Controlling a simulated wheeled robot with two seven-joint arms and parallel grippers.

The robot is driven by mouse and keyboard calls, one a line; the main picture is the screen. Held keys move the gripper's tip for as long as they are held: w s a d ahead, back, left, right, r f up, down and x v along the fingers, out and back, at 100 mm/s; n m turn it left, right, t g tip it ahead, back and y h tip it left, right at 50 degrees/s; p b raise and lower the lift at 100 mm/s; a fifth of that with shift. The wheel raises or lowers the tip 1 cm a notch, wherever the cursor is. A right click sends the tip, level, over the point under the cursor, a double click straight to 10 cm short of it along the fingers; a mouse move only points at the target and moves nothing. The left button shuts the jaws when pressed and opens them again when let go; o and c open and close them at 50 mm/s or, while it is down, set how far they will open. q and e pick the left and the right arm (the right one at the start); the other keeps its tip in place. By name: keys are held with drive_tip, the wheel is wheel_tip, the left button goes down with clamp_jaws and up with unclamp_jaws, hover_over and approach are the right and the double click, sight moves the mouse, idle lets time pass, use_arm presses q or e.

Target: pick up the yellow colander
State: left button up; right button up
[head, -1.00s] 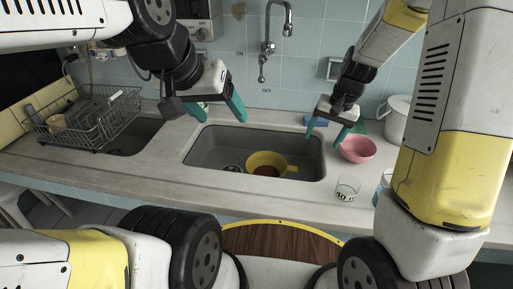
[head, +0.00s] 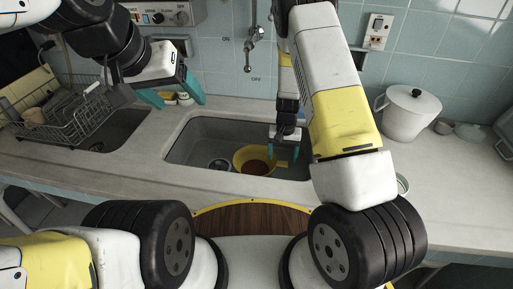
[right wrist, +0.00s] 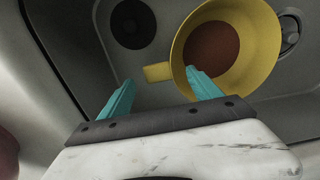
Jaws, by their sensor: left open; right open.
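The yellow colander (head: 239,158) sits in the grey sink basin (head: 196,138), with a brownish-red inside and a flat handle (head: 282,164) toward the right. My right gripper (head: 283,154) is open and reaches down into the basin at the handle side. In the right wrist view the colander (right wrist: 264,55) is at the upper right. Its handle (right wrist: 157,72) appears between the open fingertips of my right gripper (right wrist: 160,79); I cannot tell whether they touch it. My left gripper (head: 178,98) is open and empty above the counter behind the sink's left end.
A wire dish rack (head: 62,122) stands at the left. A white lidded pot (head: 408,114) stands on the counter at the right. The faucet (head: 252,45) hangs from the wall behind the sink. The sink walls surround the colander. The counter front right is mostly clear.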

wheel_tip(320, 180, down, 2)
drive_tip(key=shift+f, duration=0.15)
clamp_jaws()
idle(0.3)
drive_tip(key=shift+r, duration=0.2)
